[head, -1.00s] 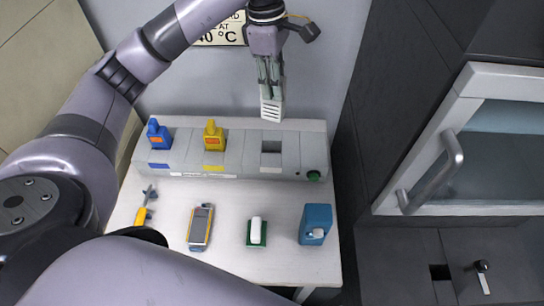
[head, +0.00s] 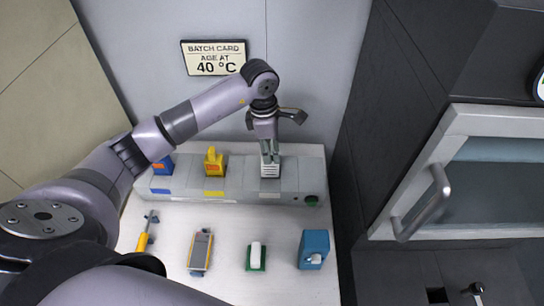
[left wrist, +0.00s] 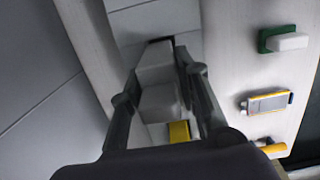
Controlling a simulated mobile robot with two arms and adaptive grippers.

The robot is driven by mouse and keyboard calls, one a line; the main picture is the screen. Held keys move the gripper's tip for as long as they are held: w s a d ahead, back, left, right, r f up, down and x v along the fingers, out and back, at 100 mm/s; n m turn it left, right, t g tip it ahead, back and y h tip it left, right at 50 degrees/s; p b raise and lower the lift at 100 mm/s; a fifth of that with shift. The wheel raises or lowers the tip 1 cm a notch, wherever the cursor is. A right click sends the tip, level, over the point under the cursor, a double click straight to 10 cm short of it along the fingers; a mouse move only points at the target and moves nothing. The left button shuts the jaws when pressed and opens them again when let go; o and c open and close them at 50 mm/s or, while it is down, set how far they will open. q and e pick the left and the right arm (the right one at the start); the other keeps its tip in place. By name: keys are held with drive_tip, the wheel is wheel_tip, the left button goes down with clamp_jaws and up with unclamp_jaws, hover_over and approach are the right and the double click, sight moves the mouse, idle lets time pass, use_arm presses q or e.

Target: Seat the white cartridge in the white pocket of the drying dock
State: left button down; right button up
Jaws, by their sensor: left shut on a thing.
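My left gripper (head: 269,152) is shut on the white cartridge (head: 270,170), a pale block with dark slits on its face. It holds the cartridge upright at the white pocket of the grey drying dock (head: 236,184). The cartridge covers the pocket opening in the head view, and I cannot tell how far in its lower end is. In the left wrist view the cartridge (left wrist: 158,100) sits between the two fingers, with a dark edge of an opening beyond it. My right gripper is not in view.
A yellow cartridge (head: 214,163) and a blue one (head: 163,165) stand in the dock to the left. A green knob (head: 311,200) is at its right end. On the table (head: 225,285) lie a yellow-handled tool (head: 143,240), a meter (head: 200,252), a white block on green (head: 256,256) and a blue box (head: 313,249).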

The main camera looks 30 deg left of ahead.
use_arm(q)
wheel_tip(320, 180, down, 4)
drive_tip(key=shift+f+p, duration=0.2)
drive_tip(key=shift+p, duration=0.35)
drive_tip(key=shift+f, duration=0.25)
drive_tip(key=c, duration=1.2)
unclamp_jaws()
drive_tip(key=shift+r, duration=0.1)
drive_tip(key=shift+r, duration=0.2)
drive_tip(key=r+b, duration=0.1)
drive_tip(key=r, duration=0.2)
drive_tip(key=r+b, duration=0.1)
drive_tip(key=r, duration=0.3)
drive_tip(key=a+r+b, duration=0.1)
drive_tip(key=r, duration=0.2)
drive_tip(key=shift+s+r+b, duration=0.25)
drive_tip(key=shift+b, duration=0.15)
drive_tip(key=shift+s+a+r, duration=0.1)
drive_tip(key=shift+r, duration=0.5)
